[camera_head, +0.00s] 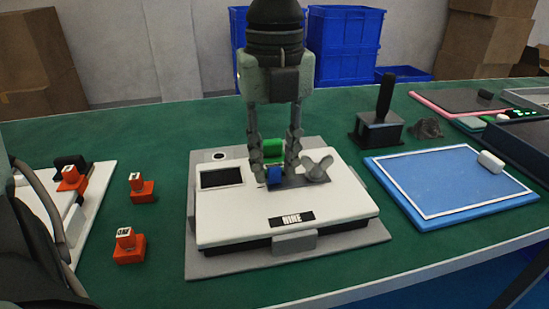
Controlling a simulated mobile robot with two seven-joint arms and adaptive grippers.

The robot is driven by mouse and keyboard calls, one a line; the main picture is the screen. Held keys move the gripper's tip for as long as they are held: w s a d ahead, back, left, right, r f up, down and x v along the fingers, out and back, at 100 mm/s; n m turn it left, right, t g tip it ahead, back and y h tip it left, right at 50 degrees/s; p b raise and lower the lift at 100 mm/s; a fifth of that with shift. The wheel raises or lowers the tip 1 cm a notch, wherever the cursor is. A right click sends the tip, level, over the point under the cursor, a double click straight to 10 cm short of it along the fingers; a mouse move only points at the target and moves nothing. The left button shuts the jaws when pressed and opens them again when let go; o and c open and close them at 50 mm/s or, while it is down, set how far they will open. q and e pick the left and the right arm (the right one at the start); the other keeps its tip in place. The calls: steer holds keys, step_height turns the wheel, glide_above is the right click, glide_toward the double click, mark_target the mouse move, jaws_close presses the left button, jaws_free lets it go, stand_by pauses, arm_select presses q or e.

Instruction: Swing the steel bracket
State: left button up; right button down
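A white machine (240,220) with a dark screen and a "NINE" label lies on a grey base plate. A grey metal winged piece (317,168), which may be the steel bracket, stands on its top, right of my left gripper. My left gripper (275,172) points straight down over the machine's top. Its two fingers are apart, with a green part (272,149) and a blue part (274,176) showing between them. I cannot tell whether the fingers touch these parts or the grey piece. My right gripper is not in view.
Orange blocks (129,247) stand on the green table at left. A blue board (450,182) with a white eraser-like block (491,161) lies at right. A black handled device (379,128) stands behind. Blue crates (343,45) are beyond the table.

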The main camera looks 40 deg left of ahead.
mark_target(275, 167)
arm_select(q)
step_height(275, 167, up, 12)
stand_by(0.6)
stand_by(0.4)
